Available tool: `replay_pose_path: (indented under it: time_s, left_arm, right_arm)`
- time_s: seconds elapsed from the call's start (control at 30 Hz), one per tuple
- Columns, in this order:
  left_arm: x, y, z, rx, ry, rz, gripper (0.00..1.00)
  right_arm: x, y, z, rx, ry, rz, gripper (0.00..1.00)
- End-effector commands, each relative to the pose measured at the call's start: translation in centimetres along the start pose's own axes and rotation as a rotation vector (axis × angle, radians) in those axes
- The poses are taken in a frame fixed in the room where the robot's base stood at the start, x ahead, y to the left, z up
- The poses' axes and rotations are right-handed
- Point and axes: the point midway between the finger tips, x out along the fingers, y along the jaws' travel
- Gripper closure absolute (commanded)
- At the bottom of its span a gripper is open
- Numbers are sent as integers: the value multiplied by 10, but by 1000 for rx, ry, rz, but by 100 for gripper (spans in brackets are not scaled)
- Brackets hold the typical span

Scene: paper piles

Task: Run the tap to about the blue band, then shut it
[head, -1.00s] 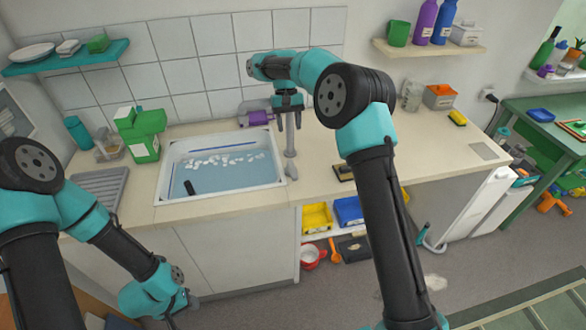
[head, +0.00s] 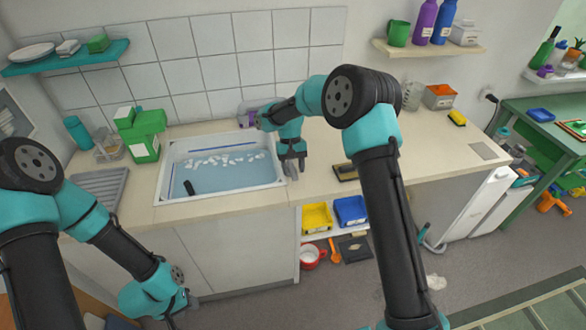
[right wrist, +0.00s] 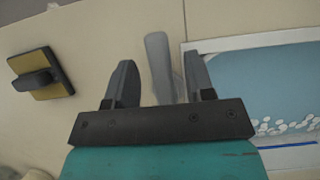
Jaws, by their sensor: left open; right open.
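The sink (head: 165,190) holds bluish water (head: 225,178) with white foam-like pieces and a dark object (head: 189,187) in it. A blue band (head: 230,147) runs along its back inner wall, above the water. The grey tap part (right wrist: 156,50) shows in the right wrist view, between the spread fingers of my right gripper (right wrist: 158,75). In the head view my right gripper (head: 291,170) is at the sink's right edge, hiding most of the tap. I cannot tell whether the fingers touch it or whether water runs. My left gripper (head: 174,318) is open, low in front of the counter.
A dark-handled yellow scrubber (right wrist: 40,74) lies on the counter to the right of the sink. The counter farther right is mostly clear.

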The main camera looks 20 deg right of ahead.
Motion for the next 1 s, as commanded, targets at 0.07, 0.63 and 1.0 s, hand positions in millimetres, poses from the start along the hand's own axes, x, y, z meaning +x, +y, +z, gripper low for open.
replay_pose_path:
  time_s: [0.07,0.63,1.0]
  left_arm:
    - [0,0,0,0,0,0,57]
    - [0,0,0,0,0,0,57]
    - [0,0,0,0,0,0,57]
  right_arm:
    - [3,0,0,0,1,0,51]
    - [3,0,0,0,1,0,80]
    - [3,0,0,0,1,0,100]
